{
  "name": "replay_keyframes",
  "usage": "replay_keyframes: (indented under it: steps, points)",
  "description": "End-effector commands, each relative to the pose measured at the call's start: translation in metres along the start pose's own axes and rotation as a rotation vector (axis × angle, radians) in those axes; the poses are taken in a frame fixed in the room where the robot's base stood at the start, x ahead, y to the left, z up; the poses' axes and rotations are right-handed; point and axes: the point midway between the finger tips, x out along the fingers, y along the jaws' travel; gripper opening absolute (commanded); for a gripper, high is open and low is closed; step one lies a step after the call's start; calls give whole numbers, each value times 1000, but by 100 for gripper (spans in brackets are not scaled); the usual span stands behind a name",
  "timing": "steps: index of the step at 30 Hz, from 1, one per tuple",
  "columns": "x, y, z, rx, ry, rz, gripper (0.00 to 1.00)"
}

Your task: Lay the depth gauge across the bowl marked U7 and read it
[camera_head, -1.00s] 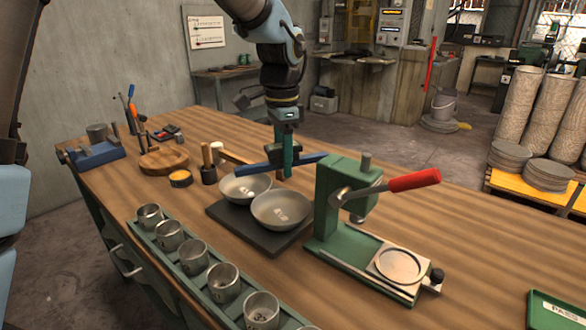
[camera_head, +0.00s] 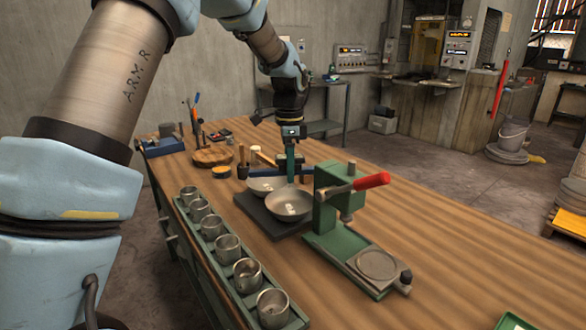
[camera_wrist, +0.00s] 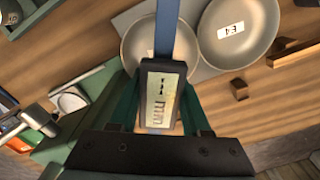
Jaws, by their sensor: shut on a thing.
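My gripper (camera_head: 290,180) is shut on the depth gauge (camera_wrist: 162,98), whose small display faces the wrist camera. Its blue beam (camera_wrist: 164,28) runs over the left bowl (camera_wrist: 132,40) in the wrist view; contact with the rim is unclear. In the head view this is the near bowl (camera_head: 292,208), beside the press. Its label is too small to read there and hidden by the gauge in the wrist view. The other bowl (camera_wrist: 262,50) carries a label that looks like E4; it is the far bowl (camera_head: 258,187) in the head view. The display's reading is not legible.
Both bowls stand on a dark mat (camera_head: 262,222). A green press (camera_head: 328,200) with a red lever stands close on their right. A green rack (camera_head: 190,222) of several metal cups lies nearer on the left. The bench's right side (camera_head: 440,235) is mostly clear.

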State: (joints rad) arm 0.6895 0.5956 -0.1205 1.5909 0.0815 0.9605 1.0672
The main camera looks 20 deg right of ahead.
Motion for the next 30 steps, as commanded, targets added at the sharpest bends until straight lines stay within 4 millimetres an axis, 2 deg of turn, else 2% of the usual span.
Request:
replay_keyframes:
  steps: [21,30]
  points:
    - [66,0,0,-1,0,0,0]
    - [76,0,0,-1,1,0,0]
